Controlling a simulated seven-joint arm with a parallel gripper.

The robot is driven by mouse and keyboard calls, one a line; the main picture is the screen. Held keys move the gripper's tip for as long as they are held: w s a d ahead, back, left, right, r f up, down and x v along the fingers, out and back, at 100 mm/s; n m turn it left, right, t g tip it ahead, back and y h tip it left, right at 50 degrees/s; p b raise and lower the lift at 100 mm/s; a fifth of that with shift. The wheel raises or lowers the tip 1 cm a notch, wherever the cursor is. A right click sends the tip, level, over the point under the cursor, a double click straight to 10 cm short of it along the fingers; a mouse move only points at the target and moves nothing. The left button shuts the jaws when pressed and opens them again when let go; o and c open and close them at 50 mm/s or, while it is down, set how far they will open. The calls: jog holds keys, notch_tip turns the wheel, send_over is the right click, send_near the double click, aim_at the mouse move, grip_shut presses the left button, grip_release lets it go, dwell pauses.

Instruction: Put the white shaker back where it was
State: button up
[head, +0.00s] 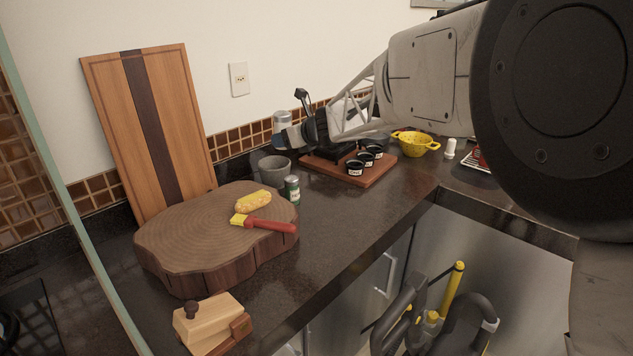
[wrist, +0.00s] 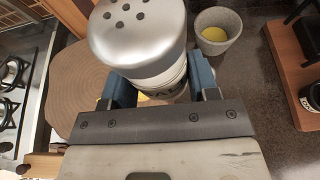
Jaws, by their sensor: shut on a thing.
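My gripper (head: 291,137) is shut on a shaker (head: 282,117) with a silver cap, held upright in the air above the back of the counter. In the wrist view, the shaker's perforated cap (wrist: 138,35) is seen from above. Its body sits between the two blue fingers of my gripper (wrist: 158,86), and part of a dark label shows low on it. Most of the body is hidden by the cap and fingers. A small white object (head: 450,148), perhaps another shaker, stands on the counter at the right, beside the yellow colander.
A grey bowl (head: 272,168) and green-labelled can (head: 292,190) stand below my gripper. A round wood slab (head: 190,240) holds corn and a red brush. A wooden tray (head: 385,173) holds small black jars. A yellow colander (head: 416,143) is behind it.

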jog(key=w+d+f+m+t+h, duration=0.1)
jog(key=w+d+f+m+h, duration=0.15)
jog(key=d, duration=0.35)
jog(key=w+d+f+m+t+h, duration=0.2)
jog(key=d+f+m, duration=0.15)
jog(key=d, duration=0.35)
jog(key=w+d+f+m+t+h, duration=0.1)
jog(key=w+d+f+m+h, duration=0.1)
jog(key=d+f+h, duration=0.3)
jog(key=shift+w+a+f+n+g+y, duration=0.25)
jog(key=shift+a+f+n+g+y, duration=0.7)
jog(key=shift+f+n+y, duration=0.65)
jog(key=shift+w+a+f+n+g+y, duration=0.2)
jog(key=shift+a+f+n+g+y, duration=0.65)
jog(key=shift+f+n+y, duration=0.8)
jog(key=shift+w+a+f+n+g+y, duration=0.25)
jog(key=shift+a+f+n+g+y, duration=0.45)
jog(key=shift+a+f+n+y, duration=0.85)
jog(key=shift+d+r+m+y, duration=0.3)
jog(key=shift+d+r+y, duration=0.05)
jog(key=shift+r, duration=0.05)
jog(key=shift+w, duration=0.15)
jog(key=w, duration=0.5)
jog(key=w+a+f, duration=0.1)
jog(key=w, duration=0.4)
jog(key=w+a, duration=0.1)
jog(key=w, duration=0.4)
jog(key=shift+w+f, duration=0.25)
jog(key=shift+w, duration=0.05)
